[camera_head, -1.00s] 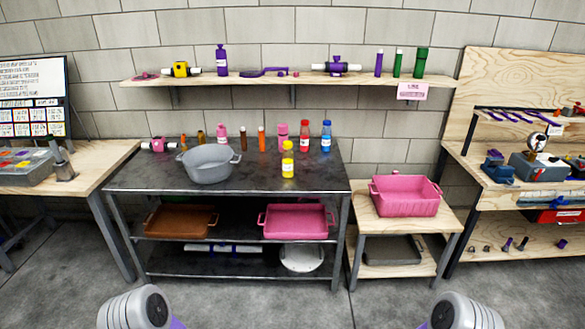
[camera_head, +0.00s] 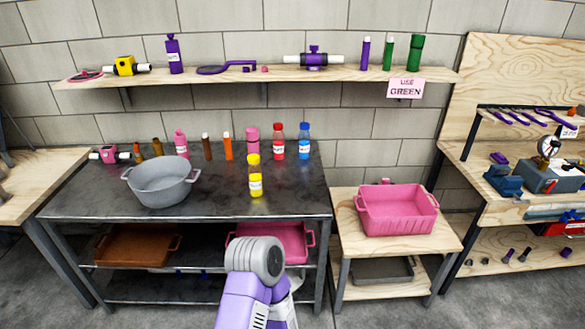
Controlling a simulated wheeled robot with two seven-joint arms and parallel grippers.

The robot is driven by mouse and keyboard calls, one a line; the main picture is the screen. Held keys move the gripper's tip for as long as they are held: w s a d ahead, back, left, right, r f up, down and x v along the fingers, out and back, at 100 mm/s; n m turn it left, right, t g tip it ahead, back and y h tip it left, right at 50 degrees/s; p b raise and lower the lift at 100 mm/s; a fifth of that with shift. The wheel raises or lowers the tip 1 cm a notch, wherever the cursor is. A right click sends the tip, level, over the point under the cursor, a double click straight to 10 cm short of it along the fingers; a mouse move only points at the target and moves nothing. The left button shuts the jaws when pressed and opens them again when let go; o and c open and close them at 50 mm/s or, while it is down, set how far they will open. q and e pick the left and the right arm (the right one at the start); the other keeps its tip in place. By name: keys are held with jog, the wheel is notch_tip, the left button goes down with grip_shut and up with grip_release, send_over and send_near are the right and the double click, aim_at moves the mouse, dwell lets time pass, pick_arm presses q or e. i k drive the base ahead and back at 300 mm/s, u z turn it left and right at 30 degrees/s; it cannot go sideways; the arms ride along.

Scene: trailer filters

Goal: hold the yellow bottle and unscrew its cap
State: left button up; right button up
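The yellow bottle (camera_head: 256,186) stands upright near the front right of the dark metal table. It has a white label, and its yellow cap (camera_head: 253,159) is on top. One of my arms reaches up from the bottom edge in front of the table, with its grey rounded joint below the bottle and apart from it. Neither gripper shows in the view, so their fingers cannot be seen. Nothing touches the bottle.
A grey pot (camera_head: 161,182) stands left of the bottle on the metal table (camera_head: 110,210). Red (camera_head: 277,143) and blue (camera_head: 303,142) bottles stand behind. A pink bin (camera_head: 397,208) sits on a low wooden stand at right. The tabletop around the yellow bottle is clear.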

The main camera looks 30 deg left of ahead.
aim_at(255, 171)
jog(key=u, duration=0.4)
jog(key=i, duration=1)
jog(key=u, duration=0.9)
